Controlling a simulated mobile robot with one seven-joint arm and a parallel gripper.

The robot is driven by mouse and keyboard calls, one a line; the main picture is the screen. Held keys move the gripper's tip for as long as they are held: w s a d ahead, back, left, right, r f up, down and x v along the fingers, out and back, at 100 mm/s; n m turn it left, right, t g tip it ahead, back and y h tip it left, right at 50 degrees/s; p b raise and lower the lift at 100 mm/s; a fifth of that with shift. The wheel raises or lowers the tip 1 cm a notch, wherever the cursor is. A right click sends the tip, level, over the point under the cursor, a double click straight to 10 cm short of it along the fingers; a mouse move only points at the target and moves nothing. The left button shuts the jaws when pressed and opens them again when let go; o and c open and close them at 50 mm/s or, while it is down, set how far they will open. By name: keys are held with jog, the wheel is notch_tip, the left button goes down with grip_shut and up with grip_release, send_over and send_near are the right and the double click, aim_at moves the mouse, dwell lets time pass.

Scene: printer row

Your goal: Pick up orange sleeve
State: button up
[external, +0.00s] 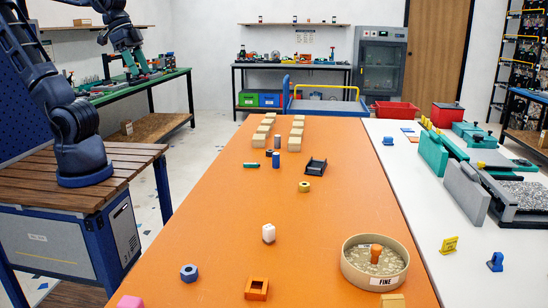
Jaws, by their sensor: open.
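An orange upright piece (376,252), which looks like a small sleeve, stands inside a round, shallow beige sieve (352,270) labelled "FINE" at the front right of the orange table. I cannot tell for certain which one is the sleeve. My gripper (133,66) is raised at the upper left, small in view, open, with nothing seen in it. It is far from both orange pieces.
Teal and grey equipment stands at right.

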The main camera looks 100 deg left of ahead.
jog(key=w+d+f+n, duration=0.1)
jog(key=w+d+n, duration=0.4)
jog(key=w, duration=0.9)
jog(key=n+g+h, duration=0.4)
jog(key=n, duration=0.7)
send_over(257, 278)
notch_tip(257, 278, down, 34)
jog(key=shift+f, duration=0.2)
jog(key=shift+x, duration=2.5)
jog(key=shift+w, duration=0.1)
jog(key=shift+a, duration=0.1)
jog(key=c, duration=1)
